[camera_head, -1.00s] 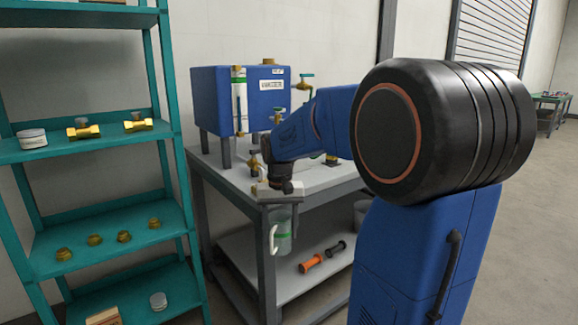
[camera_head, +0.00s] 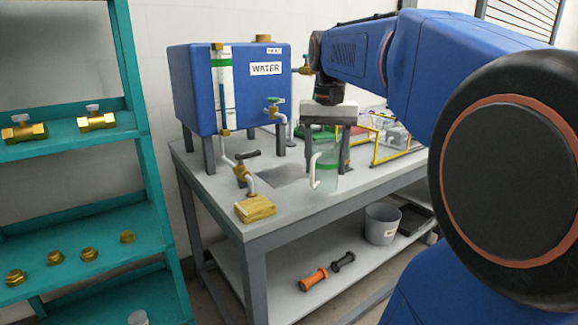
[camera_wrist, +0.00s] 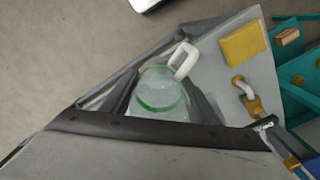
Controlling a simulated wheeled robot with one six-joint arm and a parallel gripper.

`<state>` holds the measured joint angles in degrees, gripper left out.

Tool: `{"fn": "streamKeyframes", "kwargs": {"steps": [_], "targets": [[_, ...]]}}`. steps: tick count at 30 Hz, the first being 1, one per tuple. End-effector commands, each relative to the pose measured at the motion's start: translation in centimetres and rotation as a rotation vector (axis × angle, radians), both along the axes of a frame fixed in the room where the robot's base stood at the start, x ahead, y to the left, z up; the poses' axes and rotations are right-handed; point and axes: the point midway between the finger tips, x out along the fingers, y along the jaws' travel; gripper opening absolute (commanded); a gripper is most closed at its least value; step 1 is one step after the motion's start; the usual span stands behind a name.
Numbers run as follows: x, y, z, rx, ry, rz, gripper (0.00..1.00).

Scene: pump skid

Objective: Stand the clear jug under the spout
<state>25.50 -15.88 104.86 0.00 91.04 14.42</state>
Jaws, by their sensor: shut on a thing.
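The clear jug (camera_head: 326,180) has a green band and a white handle on its left side. My gripper (camera_head: 325,150) is shut on it, with one finger on each side, and holds it about upright over the bench top. I cannot tell if its base touches the bench. In the wrist view the jug (camera_wrist: 160,97) sits between the fingers, its handle toward the top.
A brass valve with a black lever (camera_head: 243,168) stands left of the jug, behind a yellow block (camera_head: 255,208). A yellow frame (camera_head: 390,145) stands to the right. A grey bucket (camera_head: 382,224) is on the lower shelf. A teal rack (camera_head: 85,240) stands at left.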

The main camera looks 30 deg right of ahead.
Motion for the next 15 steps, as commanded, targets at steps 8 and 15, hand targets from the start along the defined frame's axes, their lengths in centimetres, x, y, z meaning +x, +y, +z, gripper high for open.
{"fn": "streamKeyframes", "kwargs": {"steps": [8, 15], "targets": [[3.8, 0.2, 0.0, 0.001, 0.002, 0.003, 0.32], [9.0, 0.3, 0.0, 0.001, 0.001, 0.004, 0.32]]}}
